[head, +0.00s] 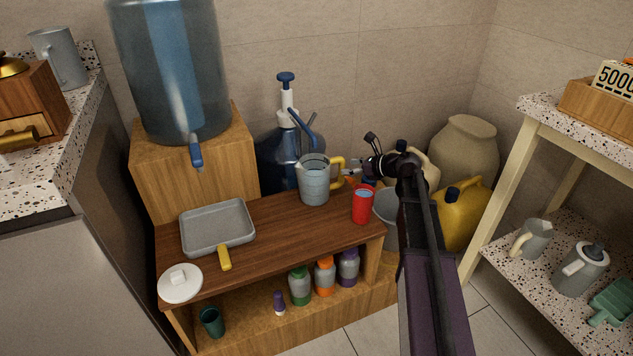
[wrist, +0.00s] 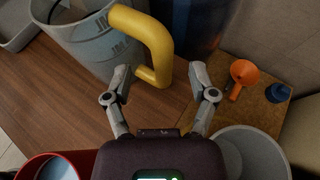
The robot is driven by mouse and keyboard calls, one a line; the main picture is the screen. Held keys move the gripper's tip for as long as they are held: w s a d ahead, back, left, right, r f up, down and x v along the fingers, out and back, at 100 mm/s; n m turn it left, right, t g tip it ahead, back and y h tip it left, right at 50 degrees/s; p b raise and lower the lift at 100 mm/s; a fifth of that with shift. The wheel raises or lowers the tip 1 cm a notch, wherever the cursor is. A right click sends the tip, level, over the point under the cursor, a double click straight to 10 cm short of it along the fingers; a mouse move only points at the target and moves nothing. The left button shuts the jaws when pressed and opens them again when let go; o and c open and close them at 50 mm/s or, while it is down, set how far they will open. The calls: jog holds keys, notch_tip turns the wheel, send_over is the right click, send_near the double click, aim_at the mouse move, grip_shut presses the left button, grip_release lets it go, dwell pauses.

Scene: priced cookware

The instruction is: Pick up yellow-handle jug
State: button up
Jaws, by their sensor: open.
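The yellow-handle jug (head: 314,182) stands upright on the wooden bench, a grey jug with measuring marks. Its yellow handle (head: 338,171) points right, toward my gripper (head: 352,175). In the wrist view the jug (wrist: 95,42) is at the upper left, and its handle (wrist: 150,40) reaches toward my gripper (wrist: 163,80). My gripper is open and empty. The lower part of the handle is close to the left finger and partly between the fingertips; I cannot tell whether they touch.
A red cup (head: 362,206) stands on the bench just beside my arm. A grey bucket (head: 385,212) is right of the bench. A blue bottle (head: 283,158) stands behind the jug.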

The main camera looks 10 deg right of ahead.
aim_at(341, 166)
jog(key=shift+b+x, duration=0.55)
jog(key=shift+x, duration=1.3)
jog(key=shift+w+d, duration=0.1)
grip_shut()
